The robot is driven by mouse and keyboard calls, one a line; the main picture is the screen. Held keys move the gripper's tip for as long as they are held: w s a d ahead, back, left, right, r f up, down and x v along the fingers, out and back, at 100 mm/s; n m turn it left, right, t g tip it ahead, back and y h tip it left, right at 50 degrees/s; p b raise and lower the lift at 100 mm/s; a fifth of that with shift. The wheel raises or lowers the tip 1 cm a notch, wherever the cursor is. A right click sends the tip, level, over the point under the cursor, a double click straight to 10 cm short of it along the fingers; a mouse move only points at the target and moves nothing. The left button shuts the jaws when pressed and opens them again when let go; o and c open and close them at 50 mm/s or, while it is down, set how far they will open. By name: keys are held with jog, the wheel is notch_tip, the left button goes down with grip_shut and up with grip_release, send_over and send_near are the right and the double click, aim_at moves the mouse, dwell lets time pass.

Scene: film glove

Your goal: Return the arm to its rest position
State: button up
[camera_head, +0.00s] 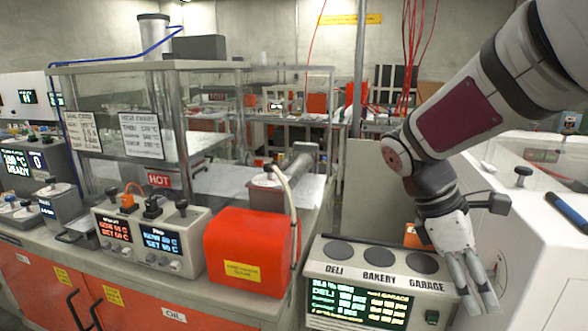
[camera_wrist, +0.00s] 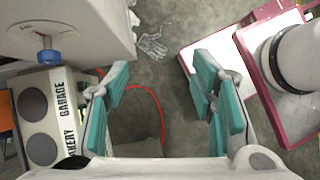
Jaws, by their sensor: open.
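My gripper (camera_head: 474,284) hangs at the end of my arm on the right in the head view, pointing down. It is beside the right end of the grey box labelled DELI, BAKERY, GARAGE (camera_head: 395,261), and overlaps its edge in the picture. In the wrist view my gripper (camera_wrist: 160,100) is open, with its teal finger pads wide apart and nothing between them. Grey floor (camera_wrist: 165,60) shows between the fingers. The labelled box also appears at the left of the wrist view (camera_wrist: 66,108).
An orange-red machine (camera_head: 245,250) and a control box with displays (camera_head: 150,238) stand on the bench at left. A white cabinet (camera_head: 535,230) with a black knob (camera_head: 523,174) and a blue object (camera_head: 567,212) is at right. A red cable (camera_wrist: 157,98) lies below my gripper.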

jog(key=s+a+r+m+t+y, duration=0.3)
jog(key=s+a+m+t+y, duration=0.3)
jog(key=s+m, duration=0.6)
jog(key=s+a+t+p, duration=0.1)
jog(key=s+a, duration=0.1)
jog(key=shift+a+m, duration=0.3)
jog(key=shift+a, duration=0.1)
